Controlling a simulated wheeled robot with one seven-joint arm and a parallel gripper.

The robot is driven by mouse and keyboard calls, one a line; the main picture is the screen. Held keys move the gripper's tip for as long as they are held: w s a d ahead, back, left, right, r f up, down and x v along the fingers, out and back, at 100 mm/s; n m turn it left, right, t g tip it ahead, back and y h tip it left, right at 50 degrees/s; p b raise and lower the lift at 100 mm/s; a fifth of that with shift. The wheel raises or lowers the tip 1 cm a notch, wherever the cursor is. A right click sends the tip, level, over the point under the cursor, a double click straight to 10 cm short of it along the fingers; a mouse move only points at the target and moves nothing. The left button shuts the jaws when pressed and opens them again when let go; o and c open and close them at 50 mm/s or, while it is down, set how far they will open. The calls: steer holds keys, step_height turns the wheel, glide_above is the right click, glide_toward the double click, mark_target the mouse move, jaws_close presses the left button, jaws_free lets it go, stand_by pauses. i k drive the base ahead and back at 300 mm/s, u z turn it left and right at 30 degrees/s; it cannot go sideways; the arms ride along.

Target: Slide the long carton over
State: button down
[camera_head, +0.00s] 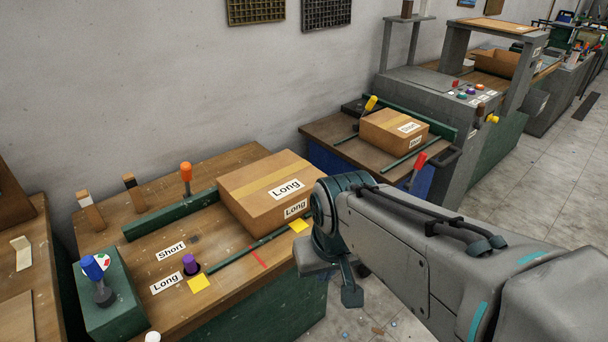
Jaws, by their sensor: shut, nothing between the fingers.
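The long carton (258,208) is a closed brown cardboard box with a tape strip and two "Long" labels. It lies on the near wooden bench (150,235), at its right end, between a green rear rail (160,215) and a thin green front strip (240,252). My gripper (350,294) hangs low beyond the bench's right end, to the right of and below the carton, apart from it. It looks shut and empty; my wrist partly hides it.
A smaller carton labelled "Short" (393,131) sits on a second table (335,130) further back, across a gap. The near bench bears an orange-topped lever (186,176), a purple knob (190,264) and a blue-topped joystick (96,275).

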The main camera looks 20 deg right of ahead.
mark_target(267, 195)
steer(key=u, duration=0.25)
steer(key=k, duration=0.25)
steer(key=z, duration=0.95)
steer(key=i, duration=1.45)
steer(key=u, duration=0.7)
